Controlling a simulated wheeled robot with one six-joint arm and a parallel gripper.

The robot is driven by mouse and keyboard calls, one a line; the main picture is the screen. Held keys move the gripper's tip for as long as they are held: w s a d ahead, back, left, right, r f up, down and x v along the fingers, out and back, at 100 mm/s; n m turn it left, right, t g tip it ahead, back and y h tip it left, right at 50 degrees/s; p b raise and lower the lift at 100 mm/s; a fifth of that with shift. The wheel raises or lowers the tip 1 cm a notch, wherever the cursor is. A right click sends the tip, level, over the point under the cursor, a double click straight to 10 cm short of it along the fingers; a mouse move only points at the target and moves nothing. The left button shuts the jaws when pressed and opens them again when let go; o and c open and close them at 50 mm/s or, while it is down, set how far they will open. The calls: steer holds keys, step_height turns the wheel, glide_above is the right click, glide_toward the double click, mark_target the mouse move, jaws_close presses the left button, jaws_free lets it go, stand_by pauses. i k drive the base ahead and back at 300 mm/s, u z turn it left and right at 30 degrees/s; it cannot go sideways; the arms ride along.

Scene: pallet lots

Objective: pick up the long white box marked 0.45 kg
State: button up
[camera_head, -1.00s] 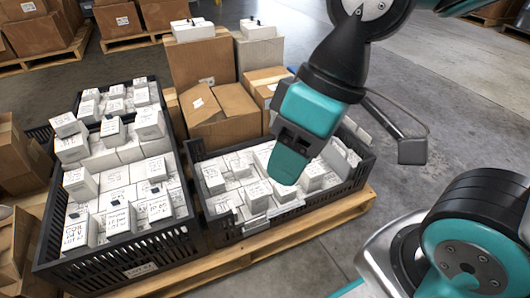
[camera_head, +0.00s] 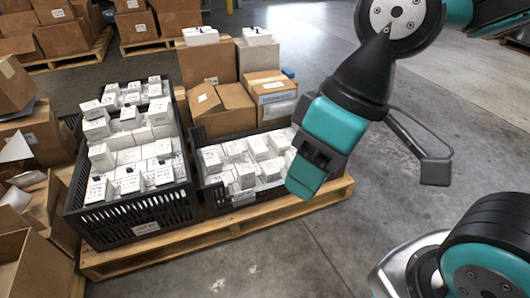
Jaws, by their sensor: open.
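Many white boxes with dark handwriting fill two black crates. The print is too small to read, so I cannot tell which box is marked 0.45 kg. The right crate (camera_head: 285,188) holds white boxes (camera_head: 240,150), some of them elongated. The left crate (camera_head: 150,222) is heaped with white boxes (camera_head: 130,155), some lying on top of others. My gripper (camera_head: 308,172), teal and black, is open and empty. It shows in front of the right crate's right part and hides some boxes there. I cannot tell its height above them.
Both crates stand on a wooden pallet (camera_head: 215,237). Behind them are brown cartons (camera_head: 222,108), with white boxes (camera_head: 200,36) on top. More cartons (camera_head: 38,210) stand at the left. The grey floor is open in front and at the right.

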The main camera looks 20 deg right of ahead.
mark_target(258, 150)
steer(key=z, duration=0.5)
steer(key=i, duration=1.25)
steer(key=u, duration=0.55)
